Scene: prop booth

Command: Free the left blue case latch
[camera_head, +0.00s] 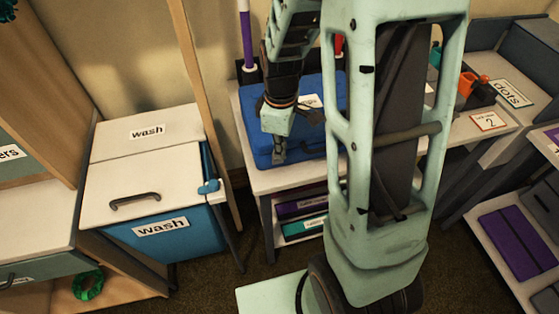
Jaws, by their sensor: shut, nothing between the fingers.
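The blue case (257,147) lies closed and flat on a pale table behind my arm. Its right part is hidden by my arm's column. My gripper (279,158) points down at the front left part of the case, close to its front edge. Its fingers are shut with nothing between them. The left latch cannot be made out; the gripper covers that part of the case front. I cannot tell whether the fingers touch the case.
A blue bin with a white lid marked "wash" (147,128) stands at left. A wooden post (193,62) rises between it and the table. Orange objects (476,85) sit on the right-hand counter. Purple and teal cases lie on the shelf below the table.

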